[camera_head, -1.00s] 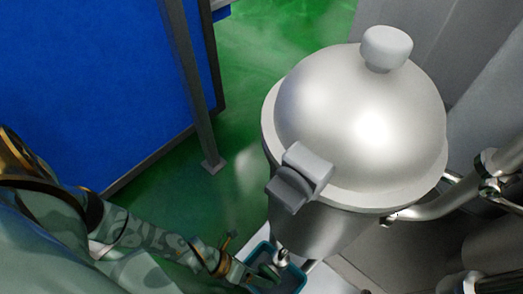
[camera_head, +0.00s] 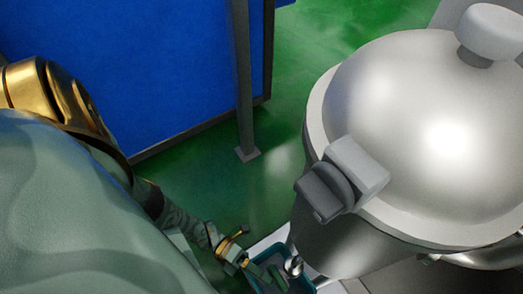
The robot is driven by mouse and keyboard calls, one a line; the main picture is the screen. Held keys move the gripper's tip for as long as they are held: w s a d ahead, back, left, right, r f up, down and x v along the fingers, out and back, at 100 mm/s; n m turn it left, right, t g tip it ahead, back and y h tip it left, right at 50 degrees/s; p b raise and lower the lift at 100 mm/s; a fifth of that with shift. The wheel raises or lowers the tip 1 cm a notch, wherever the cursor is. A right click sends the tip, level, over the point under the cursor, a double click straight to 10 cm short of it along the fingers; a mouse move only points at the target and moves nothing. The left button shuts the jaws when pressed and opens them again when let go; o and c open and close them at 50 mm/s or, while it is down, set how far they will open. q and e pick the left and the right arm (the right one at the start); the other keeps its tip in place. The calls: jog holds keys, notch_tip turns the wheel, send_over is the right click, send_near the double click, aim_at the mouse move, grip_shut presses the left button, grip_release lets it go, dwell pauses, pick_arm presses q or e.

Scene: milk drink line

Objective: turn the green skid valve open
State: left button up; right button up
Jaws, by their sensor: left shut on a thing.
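My left gripper (camera_head: 262,270) is at the bottom of the head view, low beside the steel vessel. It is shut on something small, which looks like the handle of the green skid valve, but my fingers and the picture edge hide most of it. A small shiny metal fitting (camera_head: 293,265) sits just right of the fingers, under the vessel. My right gripper is not in view.
A domed steel vessel (camera_head: 420,120) with a grey clamp (camera_head: 345,180) fills the right side. A teal tray (camera_head: 262,252) lies below the gripper. A blue panel (camera_head: 120,70) with a grey post (camera_head: 243,80) stands at left. Green floor (camera_head: 300,70) shows between them.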

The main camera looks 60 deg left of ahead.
pick_arm(q)
jog(key=shift+f+h, duration=0.1)
jog(key=shift+h, duration=0.2)
dwell(0.4)
jog(key=o, duration=1)
